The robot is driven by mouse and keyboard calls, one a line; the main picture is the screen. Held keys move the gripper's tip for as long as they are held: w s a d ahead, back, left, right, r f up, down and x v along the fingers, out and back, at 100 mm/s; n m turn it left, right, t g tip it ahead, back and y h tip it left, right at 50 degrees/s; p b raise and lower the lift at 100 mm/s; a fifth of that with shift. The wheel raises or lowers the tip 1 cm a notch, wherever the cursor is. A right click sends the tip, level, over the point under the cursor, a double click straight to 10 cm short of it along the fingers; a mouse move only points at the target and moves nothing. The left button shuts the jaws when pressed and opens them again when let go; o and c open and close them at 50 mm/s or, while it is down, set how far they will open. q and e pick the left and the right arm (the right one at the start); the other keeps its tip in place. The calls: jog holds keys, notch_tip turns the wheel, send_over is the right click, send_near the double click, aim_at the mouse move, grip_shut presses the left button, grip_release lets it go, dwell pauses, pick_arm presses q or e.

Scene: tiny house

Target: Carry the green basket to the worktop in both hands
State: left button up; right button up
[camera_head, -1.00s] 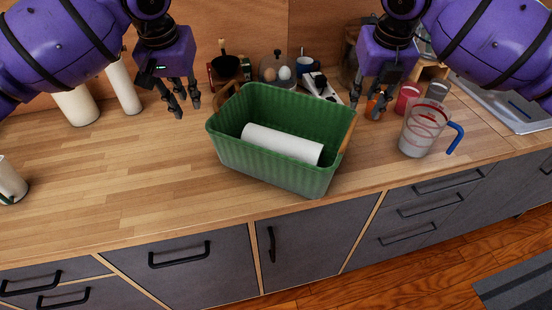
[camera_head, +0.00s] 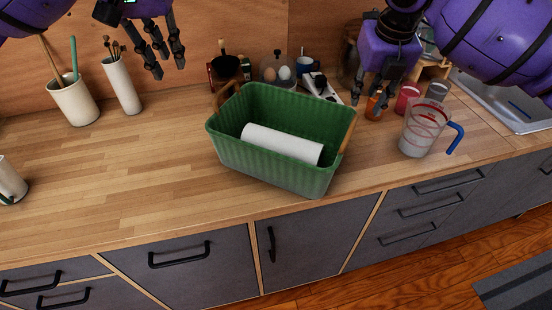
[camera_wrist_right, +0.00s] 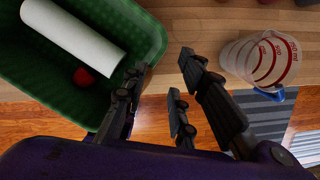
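The green basket (camera_head: 265,168) stands upright on the wooden worktop (camera_head: 120,180), near its front edge. It has wooden handles at its left and right ends and holds a white roll (camera_head: 281,144). The right wrist view shows the basket (camera_wrist_right: 20,75) with a red round thing (camera_wrist_right: 84,77) beside the roll. My left gripper (camera_head: 164,70) is open and empty, raised above the worktop, left of and behind the basket. My right gripper (camera_head: 373,103) is open and empty beyond the basket's right end, above it. In the wrist view its fingers (camera_wrist_right: 155,105) are spread beside the basket's rim.
A measuring jug (camera_head: 422,130) with a blue handle stands right of the basket. Red and grey cups, an orange bottle (camera_head: 374,106), an egg holder (camera_head: 280,72) and a pan (camera_head: 225,66) stand behind. White utensil pots (camera_head: 73,102) stand at the back left.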

jog(key=v, duration=1.1)
